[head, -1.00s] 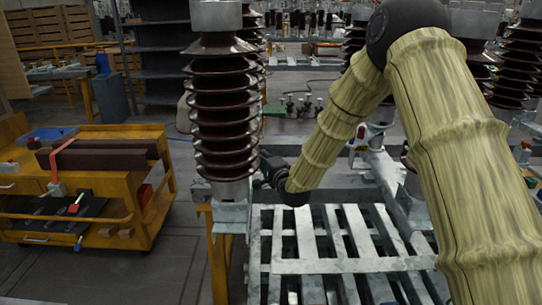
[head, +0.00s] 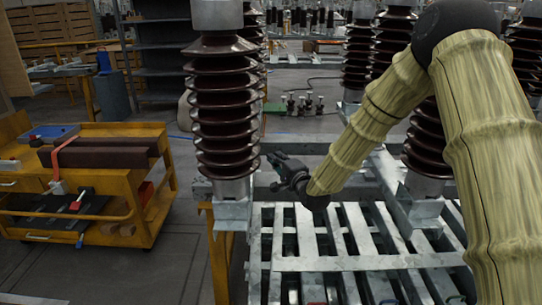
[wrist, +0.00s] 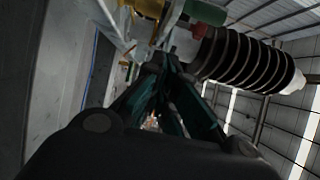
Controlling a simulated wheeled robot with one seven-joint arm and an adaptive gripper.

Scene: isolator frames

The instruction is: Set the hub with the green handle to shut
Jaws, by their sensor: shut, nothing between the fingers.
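A green part (wrist: 205,12) shows at the top of the wrist view, close to the grey base of a brown ribbed insulator (wrist: 245,58). It may be the green handle, but I cannot make out its hub or its setting. I cannot pick out this handle in the head view. My gripper (head: 276,163) is just right of the near-left insulator's base (head: 231,190), above the back of the slatted steel frame. In the wrist view the dark teal fingers (wrist: 160,72) come together with nothing between them, apart from the green part.
A red piece (wrist: 199,31) sits beside the green part. More brown insulators (head: 372,50) stand behind my arm. A yellow cart (head: 120,205) carrying dark bars is on the left. Small fittings (head: 304,103) stand further back. Floor between cart and frame is clear.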

